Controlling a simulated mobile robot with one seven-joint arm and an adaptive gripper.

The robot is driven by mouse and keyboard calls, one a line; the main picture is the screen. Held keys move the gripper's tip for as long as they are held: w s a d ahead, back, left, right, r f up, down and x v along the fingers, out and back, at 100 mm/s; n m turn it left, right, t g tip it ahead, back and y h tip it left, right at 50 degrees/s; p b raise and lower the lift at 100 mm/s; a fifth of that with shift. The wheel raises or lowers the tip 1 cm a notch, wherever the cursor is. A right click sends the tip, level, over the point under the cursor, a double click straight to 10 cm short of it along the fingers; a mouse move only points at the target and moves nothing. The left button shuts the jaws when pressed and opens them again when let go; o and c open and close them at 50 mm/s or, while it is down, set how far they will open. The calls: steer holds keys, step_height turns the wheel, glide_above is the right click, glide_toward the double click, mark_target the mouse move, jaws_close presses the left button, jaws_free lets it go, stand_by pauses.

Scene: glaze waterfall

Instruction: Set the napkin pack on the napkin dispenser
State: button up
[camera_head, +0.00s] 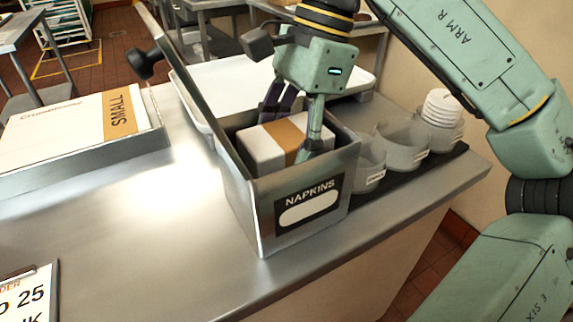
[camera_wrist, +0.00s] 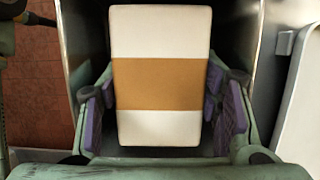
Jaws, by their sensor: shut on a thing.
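The napkin pack (camera_head: 264,149) is a white block with a tan band. It sits inside the open top of the napkin dispenser (camera_head: 262,222), a metal box with a "NAPKINS" label on its front. My gripper (camera_head: 290,125) reaches down into the dispenser and is shut on the pack. In the wrist view the pack (camera_wrist: 161,75) lies between the two purple-padded fingers (camera_wrist: 160,112), with the dispenser's walls (camera_wrist: 85,45) around it. The pack's lower part is hidden by the front wall, so I cannot tell whether it touches the floor of the box. The dispenser's lid (camera_head: 180,75) stands raised at the left.
Several grey round containers (camera_head: 403,148) stand on a dark mat right of the dispenser, one holding stacked white lids (camera_head: 441,105). A white tray (camera_head: 225,82) lies behind. A box marked "SMALL" (camera_head: 60,130) is at the left.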

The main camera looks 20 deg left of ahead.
steer(key=shift+f, duration=2)
steer(key=shift+f, duration=0.15)
steer(key=o, duration=1.1)
steer(key=shift+c, duration=0.2)
steer(key=shift+r+p, duration=0.3)
steer(key=v, duration=1.1)
steer(key=shift+w+d+r, duration=0.15)
steer(key=shift+r, duration=0.15)
